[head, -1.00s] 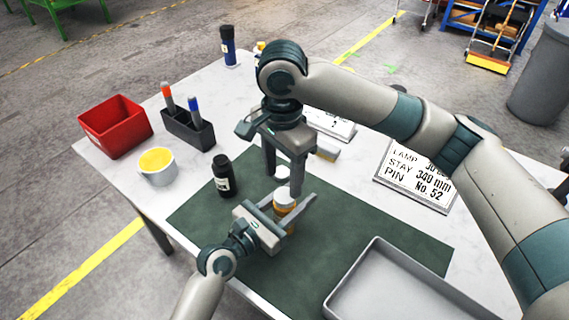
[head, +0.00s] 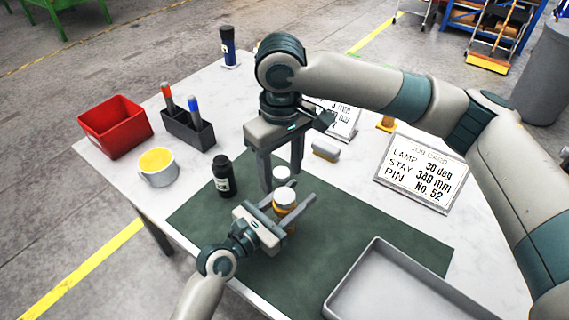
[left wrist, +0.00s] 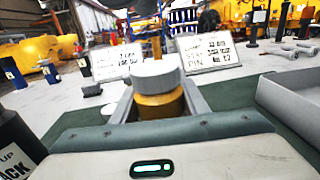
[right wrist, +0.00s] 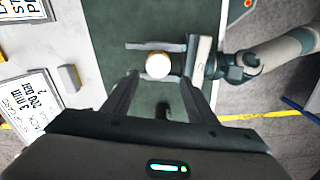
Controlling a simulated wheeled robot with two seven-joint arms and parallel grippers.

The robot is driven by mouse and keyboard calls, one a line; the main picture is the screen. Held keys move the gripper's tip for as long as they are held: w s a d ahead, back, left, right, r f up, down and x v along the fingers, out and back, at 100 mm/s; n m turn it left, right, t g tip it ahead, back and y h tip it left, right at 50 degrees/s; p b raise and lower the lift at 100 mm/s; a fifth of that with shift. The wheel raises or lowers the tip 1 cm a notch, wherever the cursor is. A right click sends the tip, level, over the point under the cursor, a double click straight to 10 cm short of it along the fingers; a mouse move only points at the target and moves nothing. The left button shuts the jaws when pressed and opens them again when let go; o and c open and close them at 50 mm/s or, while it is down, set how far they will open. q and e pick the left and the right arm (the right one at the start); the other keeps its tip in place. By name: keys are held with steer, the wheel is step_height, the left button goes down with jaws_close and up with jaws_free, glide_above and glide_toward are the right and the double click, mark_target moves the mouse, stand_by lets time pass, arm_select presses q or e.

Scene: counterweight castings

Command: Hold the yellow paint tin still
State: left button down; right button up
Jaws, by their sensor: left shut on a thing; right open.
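The yellow paint tin (head: 284,207), a small yellow-orange pot with a pale lid, stands over the green mat. My left gripper (head: 292,201) is shut around it from the side, and the left wrist view shows its yellow body (left wrist: 158,106) between the fingers. My right gripper (head: 282,182) is open and points down above and just behind the tin. In the right wrist view the tin's round white lid (right wrist: 158,66) lies just beyond the open fingertips, apart from them.
A small white round thing (head: 281,173) shows behind the tin. A black bottle (head: 222,176) stands to its left. A white cup of yellow (head: 157,163), red bin (head: 115,128) and pen holder (head: 188,130) are farther left. A grey tray (head: 365,258) lies front right; job card (head: 424,171) behind.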

mark_target(285, 196)
steer(key=n, duration=0.6)
steer(key=shift+r, duration=0.2)
steer(key=n, duration=0.6)
steer(key=shift+d+r, duration=0.1)
steer(key=shift+r, duration=0.1)
steer(key=n, duration=0.6)
steer(key=shift+r, duration=0.15)
steer(key=n, duration=0.7)
steer(key=shift+d+r, duration=0.2)
steer(key=shift+f, duration=0.1)
steer(key=shift+f, duration=3.9)
